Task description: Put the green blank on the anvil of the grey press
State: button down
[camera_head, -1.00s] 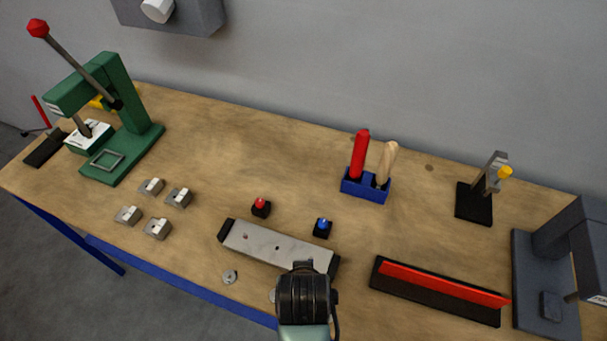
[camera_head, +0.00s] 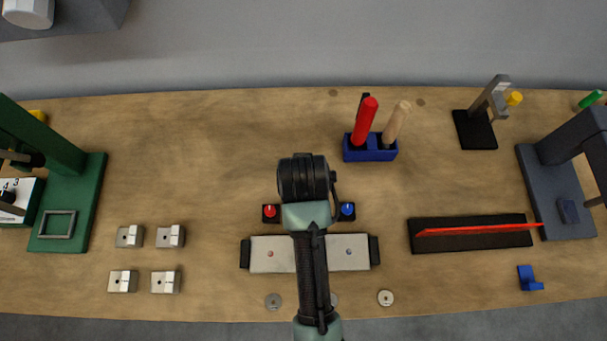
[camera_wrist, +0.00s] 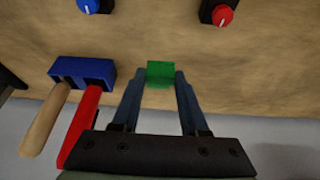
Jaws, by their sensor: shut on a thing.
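The green blank (camera_wrist: 160,70) is held between the fingertips of my gripper (camera_wrist: 160,80) in the wrist view. In the head view the wrist (camera_head: 303,178) is over the middle of the bench and hides the fingers and the blank. The grey press (camera_head: 560,170) stands at the right end of the bench. Its anvil (camera_head: 568,211) is a small dark block on the base plate, with nothing seen on it. My gripper is well to the left of it.
A blue holder (camera_head: 370,153) with red and wooden handles stands right of the wrist. A green press (camera_head: 75,200) stands left. A blue bracket (camera_head: 529,279) lies front right.

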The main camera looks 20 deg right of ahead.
jog(key=f, duration=0.4)
jog(key=shift+s+d, duration=0.1)
jog(key=shift+s, duration=0.15)
jog(key=shift+w+f, duration=0.1)
jog(key=shift+f, duration=2.2)
jog(key=shift+f, duration=0.15)
jog(key=shift+c, duration=2.1)
grip_release()
